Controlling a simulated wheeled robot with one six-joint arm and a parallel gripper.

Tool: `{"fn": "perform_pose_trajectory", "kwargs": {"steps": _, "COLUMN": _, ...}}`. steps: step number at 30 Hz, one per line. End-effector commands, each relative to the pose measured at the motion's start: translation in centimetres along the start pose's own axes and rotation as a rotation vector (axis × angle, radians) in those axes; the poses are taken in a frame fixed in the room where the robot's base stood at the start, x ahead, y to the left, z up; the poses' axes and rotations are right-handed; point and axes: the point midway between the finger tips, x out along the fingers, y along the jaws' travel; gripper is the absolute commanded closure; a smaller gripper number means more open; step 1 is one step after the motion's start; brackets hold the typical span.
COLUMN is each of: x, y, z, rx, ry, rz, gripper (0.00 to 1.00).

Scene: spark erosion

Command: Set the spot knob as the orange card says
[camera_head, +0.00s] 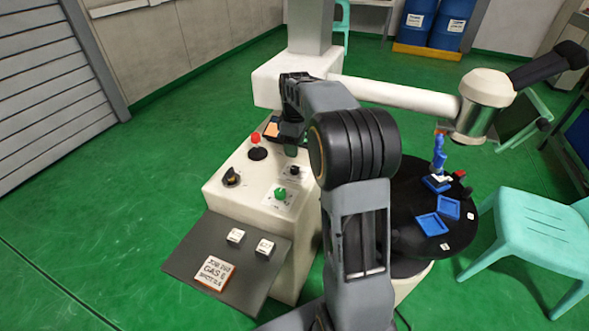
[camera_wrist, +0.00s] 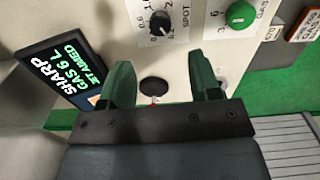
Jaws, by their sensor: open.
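The spot knob (camera_wrist: 161,22) is a small black knob on a white plate marked SPOT, at the top of the wrist view. It also shows in the head view (camera_head: 294,171). Its exact setting is too small to read surely. The orange card (camera_head: 214,270) lies on the grey shelf. It reads GAS 6 and a SPOT line whose figure I cannot read surely. A cut-off part of it shows in the wrist view (camera_wrist: 306,24). My gripper (camera_wrist: 165,80) is open, with green fingers apart and nothing between them. It hangs over the console, short of the knob and not touching it.
A green gas knob (camera_wrist: 241,14) sits beside the spot knob. A screen (camera_wrist: 68,72) reads SHARP, GAS 6 L, JET ARMED. A red-topped lever (camera_head: 256,145) and another black knob (camera_head: 231,177) stand on the console. A black round table (camera_head: 405,210) with blue trays is right of my arm.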

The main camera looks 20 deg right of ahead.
Motion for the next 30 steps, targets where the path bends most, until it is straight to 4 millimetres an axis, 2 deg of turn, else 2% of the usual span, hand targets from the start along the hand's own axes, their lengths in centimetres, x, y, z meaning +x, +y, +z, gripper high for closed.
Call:
{"fn": "perform_pose_trajectory", "kwargs": {"steps": 1, "x": 1.3, "y": -0.1, "z": 0.0, "rx": 0.0, "ry": -0.002, "rz": -0.003, "gripper": 0.43}}
{"fn": "perform_pose_trajectory", "kwargs": {"steps": 3, "x": 2.7, "y": 0.0, "z": 0.0, "rx": 0.001, "ry": -0.002, "rz": -0.003, "gripper": 0.43}}
{"fn": "perform_pose_trajectory", "kwargs": {"steps": 12, "x": 7.2, "y": 0.0, "z": 0.0, "rx": 0.002, "ry": -0.001, "rz": -0.001, "gripper": 0.43}}
{"fn": "perform_pose_trajectory", "kwargs": {"steps": 19, "x": 8.7, "y": 0.0, "z": 0.0, "rx": 0.002, "ry": 0.0, "rz": 0.0, "gripper": 0.43}}
{"fn": "perform_pose_trajectory", "kwargs": {"steps": 30, "x": 9.0, "y": 0.0, "z": 0.0, "rx": 0.002, "ry": 0.001, "rz": 0.001, "gripper": 0.44}}
